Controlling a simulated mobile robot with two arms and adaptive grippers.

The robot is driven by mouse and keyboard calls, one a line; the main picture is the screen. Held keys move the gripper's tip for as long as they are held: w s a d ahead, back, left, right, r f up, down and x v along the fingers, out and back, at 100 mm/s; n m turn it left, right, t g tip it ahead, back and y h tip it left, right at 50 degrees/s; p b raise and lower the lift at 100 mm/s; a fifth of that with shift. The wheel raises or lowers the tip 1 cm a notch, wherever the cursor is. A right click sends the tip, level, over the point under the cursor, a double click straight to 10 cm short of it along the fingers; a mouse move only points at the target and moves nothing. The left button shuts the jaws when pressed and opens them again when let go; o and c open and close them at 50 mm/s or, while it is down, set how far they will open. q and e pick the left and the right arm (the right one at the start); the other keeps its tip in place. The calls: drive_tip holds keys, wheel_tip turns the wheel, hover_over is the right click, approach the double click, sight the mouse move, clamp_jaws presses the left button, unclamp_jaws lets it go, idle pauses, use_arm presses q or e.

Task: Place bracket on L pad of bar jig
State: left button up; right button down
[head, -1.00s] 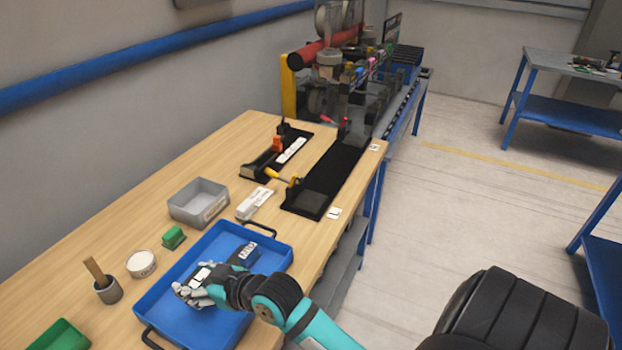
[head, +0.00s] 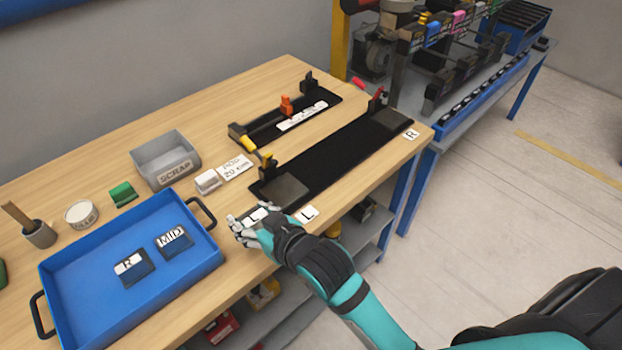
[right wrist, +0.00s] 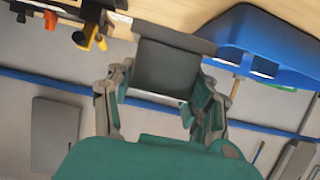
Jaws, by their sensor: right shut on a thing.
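My right gripper (head: 243,226) is shut on a dark bracket with a white L label (head: 257,214). It holds the bracket just in front of the left end of the long black bar jig (head: 335,155). The L pad (head: 285,190) is a dark grey square at that end, next to a white L tag (head: 307,214) on the table. The pad looks bare. In the right wrist view the bracket (right wrist: 168,66) shows as a dark grey L shape between the fingers (right wrist: 160,105). Its height above the table is hard to tell. My left gripper is not in view.
The blue tray (head: 75,312) at left holds the R bracket (head: 134,268) and MID bracket (head: 174,243).

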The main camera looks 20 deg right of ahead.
drive_tip(key=w+d+p, duration=0.1)
drive_tip(key=w+d, duration=0.2)
drive_tip(key=w+d+p, duration=0.1)
drive_tip(key=w+d, duration=0.3)
drive_tip(key=w+d+f+p, duration=0.1)
drive_tip(key=w+d, duration=0.2)
drive_tip(key=w, duration=0.1)
drive_tip(key=shift+w+d, duration=0.1)
drive_tip(key=shift+d, duration=0.25)
drive_tip(key=shift+w+d+f, duration=0.1)
drive_tip(key=shift+w+f, duration=0.05)
wheel_tip(320, 180, down, 3)
drive_tip(key=shift+r+p, duration=0.1)
drive_tip(key=shift+p, duration=0.35)
drive_tip(key=shift+f, duration=0.3)
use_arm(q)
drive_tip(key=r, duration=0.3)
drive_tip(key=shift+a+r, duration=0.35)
use_arm(e)
drive_tip(key=shift+f, duration=0.2)
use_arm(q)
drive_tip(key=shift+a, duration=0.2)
use_arm(e)
drive_tip(key=c, duration=0.5)
unclamp_jaws()
